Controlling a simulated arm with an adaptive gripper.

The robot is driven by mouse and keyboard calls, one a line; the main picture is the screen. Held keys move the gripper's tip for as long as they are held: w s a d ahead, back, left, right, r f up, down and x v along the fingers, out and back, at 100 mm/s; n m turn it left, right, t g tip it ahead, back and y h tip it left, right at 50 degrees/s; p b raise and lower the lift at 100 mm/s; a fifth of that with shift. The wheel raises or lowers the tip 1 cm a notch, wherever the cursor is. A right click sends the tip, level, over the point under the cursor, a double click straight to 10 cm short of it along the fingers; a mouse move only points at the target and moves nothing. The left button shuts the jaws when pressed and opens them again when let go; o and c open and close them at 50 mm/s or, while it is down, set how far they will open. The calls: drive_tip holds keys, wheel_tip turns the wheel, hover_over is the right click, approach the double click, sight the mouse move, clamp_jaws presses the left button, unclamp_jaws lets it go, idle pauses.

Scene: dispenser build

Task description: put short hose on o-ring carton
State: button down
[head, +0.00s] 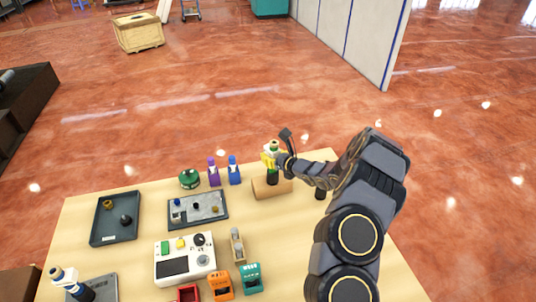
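My gripper (270,164) is at the back right of the table, above a tan carton-like block (259,189), which I take as the o-ring carton. A dark upright piece (272,179), possibly the short hose, shows directly below the gripper, in front of or on the block; I cannot tell whether they touch. A yellow and white part with a green top (272,147) shows at the gripper. The fingers are too small to tell whether they are open or shut on anything.
A dark tray (98,238) and a grey tray (180,222) hold small parts. Purple (214,174) and blue (234,172) bottles and a green round item (189,180) stand behind. A white control box (172,248) and orange (221,288) and teal (250,280) items are in front.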

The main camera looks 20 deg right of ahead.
drive_tip(key=c, duration=1.2)
unclamp_jaws()
drive_tip(key=shift+o, duration=0.2)
